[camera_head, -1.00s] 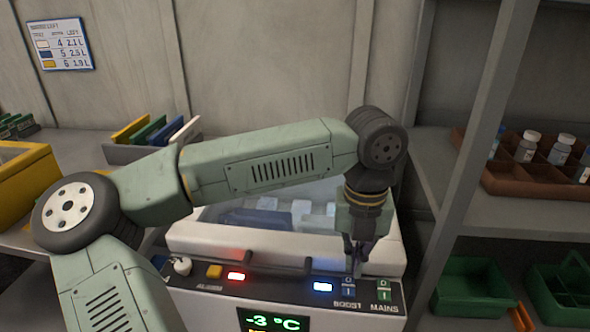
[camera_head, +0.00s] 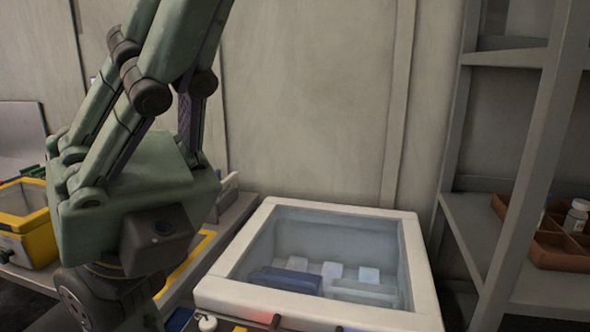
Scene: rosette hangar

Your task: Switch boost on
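The white chest freezer (camera_head: 222,292) with a clear lid stands at the lower centre. Its control panel is mostly cut off by the bottom edge. My gripper (camera_head: 150,95) is large and close to the camera at the left, pointing upward and apart from the panel. Its fingertips run out of the top edge, so its opening cannot be judged. No held object shows.
A yellow box (camera_head: 38,238) stands on the left shelf. A grey metal rack (camera_head: 530,170) rises at the right, with a brown tray (camera_head: 555,255) of bottles on it. Blue and white packs lie inside the freezer. The wall behind is bare.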

